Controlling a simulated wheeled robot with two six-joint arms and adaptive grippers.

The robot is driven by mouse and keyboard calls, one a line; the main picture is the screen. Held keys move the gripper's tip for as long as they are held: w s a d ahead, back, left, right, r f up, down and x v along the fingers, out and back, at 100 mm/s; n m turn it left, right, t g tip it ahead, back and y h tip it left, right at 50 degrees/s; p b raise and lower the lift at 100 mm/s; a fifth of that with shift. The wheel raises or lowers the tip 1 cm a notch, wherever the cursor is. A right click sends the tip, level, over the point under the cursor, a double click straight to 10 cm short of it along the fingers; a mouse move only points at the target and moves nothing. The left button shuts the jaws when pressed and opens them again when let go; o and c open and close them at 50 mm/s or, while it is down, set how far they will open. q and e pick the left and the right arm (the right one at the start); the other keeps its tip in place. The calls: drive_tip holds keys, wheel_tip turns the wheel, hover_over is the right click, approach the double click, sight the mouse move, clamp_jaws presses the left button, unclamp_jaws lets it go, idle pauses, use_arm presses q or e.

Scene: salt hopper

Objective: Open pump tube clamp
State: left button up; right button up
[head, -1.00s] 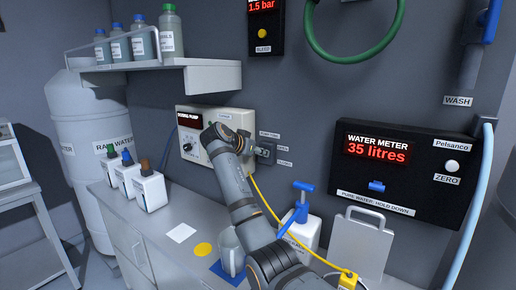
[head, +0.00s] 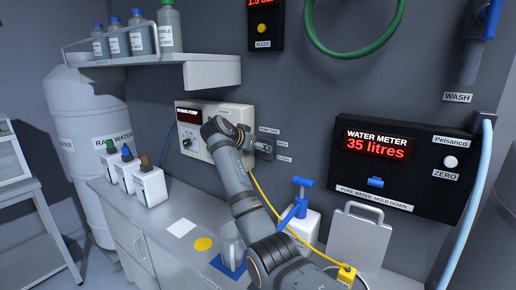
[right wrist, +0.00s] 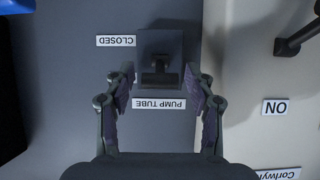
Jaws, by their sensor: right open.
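The pump tube clamp is a small dark plate with a short lever (right wrist: 160,78) on the wall, seen in the right wrist view. The upside-down labels CLOSED (right wrist: 130,41) and PUMP TUBE (right wrist: 159,104) are beside it. My right gripper (right wrist: 160,76) is open, with one fingertip on each side of the lever; I see gaps and cannot tell any contact. In the head view, the clamp (head: 265,148) shows partly behind my right gripper (head: 252,143), to the right of the dosing pump panel (head: 193,144). My left gripper is not in view.
The pump panel stands close beside my right wrist. A yellow cable (head: 263,195) hangs below it. The water meter box (head: 400,190) is on the wall at right. A shelf with bottles (head: 212,75) is above left. A counter (head: 150,215) with bottles and a beaker lies below.

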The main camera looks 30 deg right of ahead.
drive_tip(key=v, duration=1.2)
